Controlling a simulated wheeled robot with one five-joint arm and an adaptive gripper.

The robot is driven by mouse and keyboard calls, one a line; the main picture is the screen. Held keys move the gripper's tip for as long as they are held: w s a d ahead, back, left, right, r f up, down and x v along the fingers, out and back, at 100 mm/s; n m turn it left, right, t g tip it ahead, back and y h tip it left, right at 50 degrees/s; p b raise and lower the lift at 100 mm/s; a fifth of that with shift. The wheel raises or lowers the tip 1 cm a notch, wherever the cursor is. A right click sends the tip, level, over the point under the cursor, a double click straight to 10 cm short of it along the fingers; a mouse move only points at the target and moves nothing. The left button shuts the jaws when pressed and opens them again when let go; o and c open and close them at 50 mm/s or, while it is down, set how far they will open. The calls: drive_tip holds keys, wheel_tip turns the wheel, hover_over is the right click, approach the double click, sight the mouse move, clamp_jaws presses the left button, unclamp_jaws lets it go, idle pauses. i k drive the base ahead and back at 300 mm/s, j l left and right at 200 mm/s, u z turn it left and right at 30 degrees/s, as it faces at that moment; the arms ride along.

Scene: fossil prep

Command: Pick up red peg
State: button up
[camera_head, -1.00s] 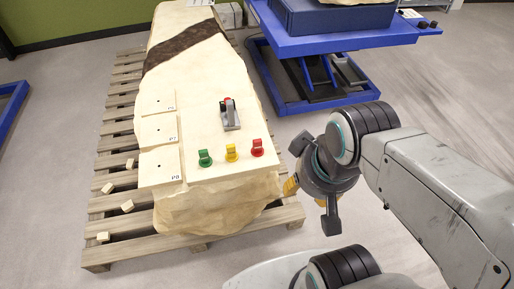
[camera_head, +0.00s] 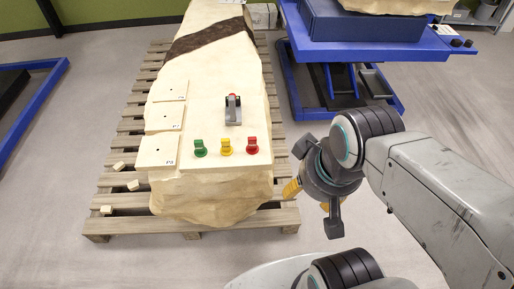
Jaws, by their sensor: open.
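The red peg (camera_head: 251,146) stands at the front right corner of the top of a pale plaster-jacketed block (camera_head: 221,180). A yellow peg (camera_head: 225,147) and a green peg (camera_head: 200,148) stand in a row to its left. My gripper (camera_head: 310,200) is to the right of the block's front edge, apart from the red peg, with its yellow-tipped fingers spread and empty. The wrist hides part of the gripper.
The block lies on a wooden pallet (camera_head: 105,228). A grey and red device (camera_head: 233,110) stands behind the pegs. Labelled plates, including the front one (camera_head: 158,150), lie along the left side. A blue lift table (camera_head: 370,45) is at the back right.

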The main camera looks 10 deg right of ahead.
sight(252, 149)
drive_tip(key=l+u, duration=0.25)
drive_tip(key=l, duration=0.2)
drive_tip(key=l+u, duration=0.2)
drive_tip(key=l, duration=0.25)
drive_tip(key=k+l+u, duration=0.25)
drive_tip(key=l, duration=0.2)
drive_tip(key=l+u, duration=0.25)
drive_tip(key=l, duration=0.25)
drive_tip(key=k+l+u, duration=0.25)
drive_tip(key=l, duration=0.15)
drive_tip(key=i+l+u, duration=0.1)
drive_tip(key=l+u, duration=0.25)
drive_tip(key=l, duration=0.35)
drive_tip(key=l+u, duration=0.4)
drive_tip(key=l, duration=0.3)
drive_tip(key=k+l+u, duration=0.1)
drive_tip(key=l+u, duration=0.25)
drive_tip(key=l, duration=0.3)
drive_tip(key=l+u, duration=0.4)
drive_tip(key=l, duration=0.45)
